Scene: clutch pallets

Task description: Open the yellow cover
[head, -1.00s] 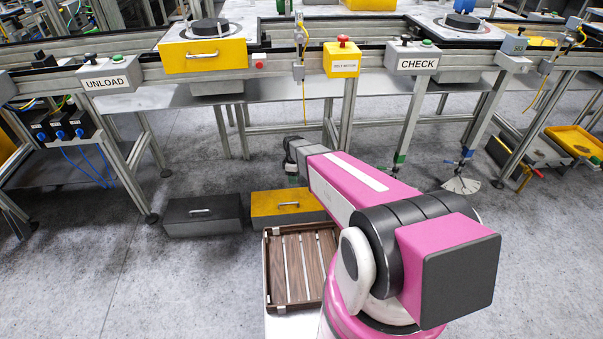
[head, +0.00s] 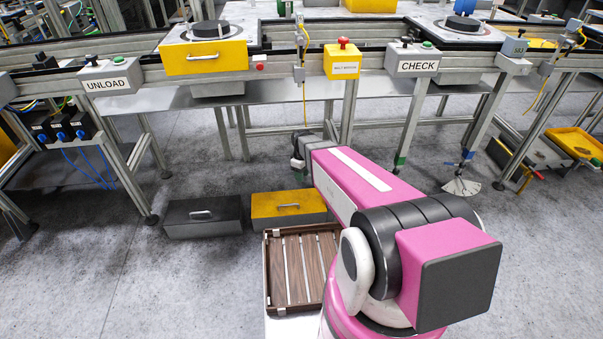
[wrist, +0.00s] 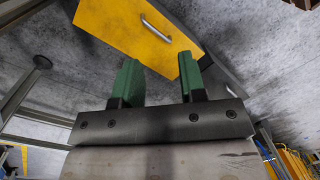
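A yellow cover with a silver handle (head: 288,211) lies on a low box on the floor in the head view, beside a similar dark grey box. In the wrist view, a yellow cover (wrist: 115,25) with a silver handle shows at the top, beyond the fingertips; it appears to be the same floor box. My gripper (wrist: 158,60) has two green fingers spread apart with nothing between them. The handle lies ahead of the gap, apart from the fingers.
The dark grey box (head: 203,221) stands left of the yellow one. A wooden slatted tray (head: 268,290) is in front. Above and behind runs a conveyor frame (head: 290,65) with another yellow handled front (head: 190,62).

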